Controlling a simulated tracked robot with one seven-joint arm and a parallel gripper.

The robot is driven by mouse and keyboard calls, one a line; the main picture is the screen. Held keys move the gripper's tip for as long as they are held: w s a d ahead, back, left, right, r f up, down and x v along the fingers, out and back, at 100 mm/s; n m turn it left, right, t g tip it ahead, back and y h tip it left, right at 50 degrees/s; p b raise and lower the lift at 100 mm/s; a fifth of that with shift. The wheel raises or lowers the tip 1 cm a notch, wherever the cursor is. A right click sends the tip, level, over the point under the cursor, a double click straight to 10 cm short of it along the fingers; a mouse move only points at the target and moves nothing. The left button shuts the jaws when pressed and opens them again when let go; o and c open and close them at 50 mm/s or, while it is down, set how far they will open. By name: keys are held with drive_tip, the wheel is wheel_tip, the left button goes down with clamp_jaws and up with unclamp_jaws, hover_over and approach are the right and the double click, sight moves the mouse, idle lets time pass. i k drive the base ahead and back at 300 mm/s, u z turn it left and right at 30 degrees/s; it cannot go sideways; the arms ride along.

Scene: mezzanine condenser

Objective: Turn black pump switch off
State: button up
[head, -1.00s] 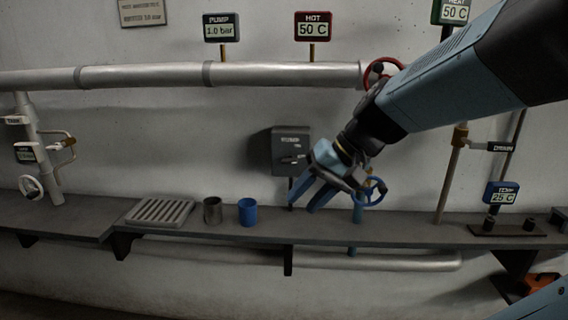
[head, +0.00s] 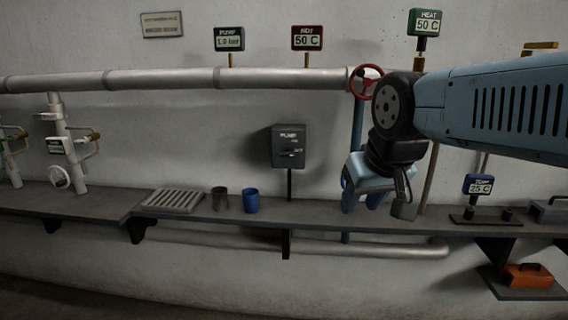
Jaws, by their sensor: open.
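The pump switch is a dark grey-black box (head: 289,147) on the wall, on a thin post above the shelf. Its label reads PUMP, and a small lever (head: 289,155) shows on its front. The lever's exact setting is too small to tell. My gripper (head: 362,206) is to the right of the box and lower, apart from it, with its blue fingers pointing down near the shelf. It is open and I see nothing between the fingers. The blue valve wheel seen earlier is hidden behind my gripper.
A red valve wheel (head: 366,81) is on the pipe (head: 165,78) above. A blue cup (head: 250,201), a grey cup (head: 219,199) and a slatted tray (head: 174,200) stand on the shelf (head: 100,203) to the left. The wall in front of the box is clear.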

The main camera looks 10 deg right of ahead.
sight(288, 151)
drive_tip(key=z, duration=1.8)
drive_tip(key=i, duration=0.95)
drive_tip(key=u, duration=2.4)
